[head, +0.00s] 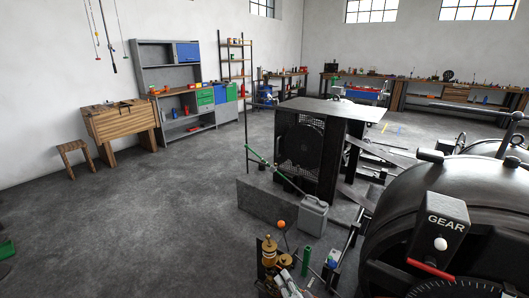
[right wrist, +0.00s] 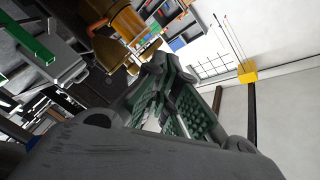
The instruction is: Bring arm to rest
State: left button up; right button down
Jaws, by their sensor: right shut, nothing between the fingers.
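My right gripper (right wrist: 165,92) shows in the right wrist view, its dark fingers with green ribbed pads closed together. I see nothing held between them. In the head view it is hard to pick out among the small items at the bottom centre. My left gripper does not show in either view.
A black machine with a GEAR box (head: 440,224) fills the lower right. A grey jerrycan (head: 313,216) stands by a caged machine (head: 303,145). A green cylinder (head: 306,260) and brass item (head: 269,250) stand at the bottom.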

jog(key=s+d+f+n+g+h, duration=0.1)
jog(key=s+d+f+n+g, duration=0.2)
jog(key=f, duration=0.5)
jog(key=s+d+f+n+g+h, duration=0.2)
jog(key=d+f+n, duration=0.1)
jog(key=f, duration=0.5)
jog(key=s+d+f+n+g+h, duration=0.1)
jog(key=s+d+f+n+g, duration=0.25)
jog(key=f, duration=0.45)
jog(key=s+d+f+g+h, duration=0.3)
jog(key=s+d+f, duration=0.5)
jog(key=s+f, duration=0.35)
jog(key=s+f+g, duration=0.2)
jog(key=s+f, duration=0.2)
jog(key=s, duration=0.7)
pick_arm(q)
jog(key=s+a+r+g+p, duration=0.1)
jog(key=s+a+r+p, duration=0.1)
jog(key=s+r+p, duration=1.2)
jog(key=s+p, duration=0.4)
jog(key=p, duration=0.7)
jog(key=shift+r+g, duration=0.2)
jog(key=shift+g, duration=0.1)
pick_arm(e)
jog(key=s+d+r+g, duration=0.1)
jog(key=s+d+r, duration=0.1)
jog(key=s+r, duration=1.2)
jog(key=s, duration=0.3)
jog(key=shift+s+r, duration=0.3)
